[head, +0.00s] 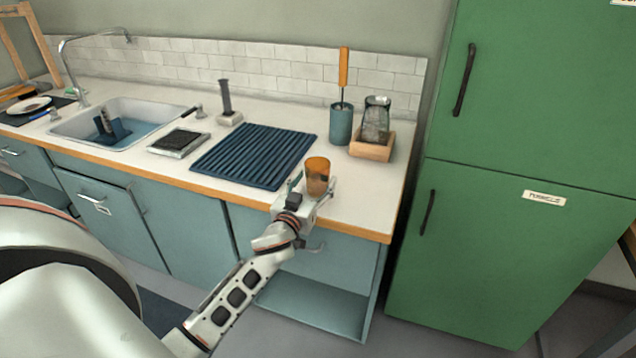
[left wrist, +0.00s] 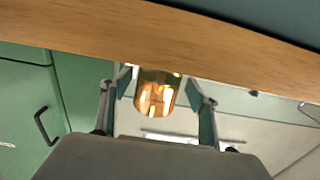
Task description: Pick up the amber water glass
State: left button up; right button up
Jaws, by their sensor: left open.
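The amber water glass (head: 317,174) stands upright near the front edge of the counter, right of the blue drying mat. My left gripper (head: 313,187) reaches in from the front at the counter edge, right by the glass. In the left wrist view the glass (left wrist: 157,96) shows between the two open fingers of the left gripper (left wrist: 160,88), with a visible gap on each side. The glass's lower part is partly hidden by the gripper in the head view. My right gripper is not in view.
The ribbed blue mat (head: 254,156) lies left of the glass. A teal cup (head: 341,125) with an orange-handled tool and a clear jar in a wooden tray (head: 371,151) stand behind. The wooden counter edge (head: 362,232) is close below. A green fridge (head: 520,190) stands right.

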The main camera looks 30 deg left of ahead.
pick_arm(q)
jog(key=shift+w+a+f, duration=0.1)
jog(key=shift+w+a, duration=0.05)
jog(key=shift+w, duration=0.85)
jog(key=shift+w+a, duration=0.1)
jog(key=c, duration=1.5)
jog(key=shift+o, duration=0.2)
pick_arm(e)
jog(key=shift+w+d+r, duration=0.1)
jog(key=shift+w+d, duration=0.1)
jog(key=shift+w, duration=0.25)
pick_arm(q)
jog(key=shift+r, duration=0.25)
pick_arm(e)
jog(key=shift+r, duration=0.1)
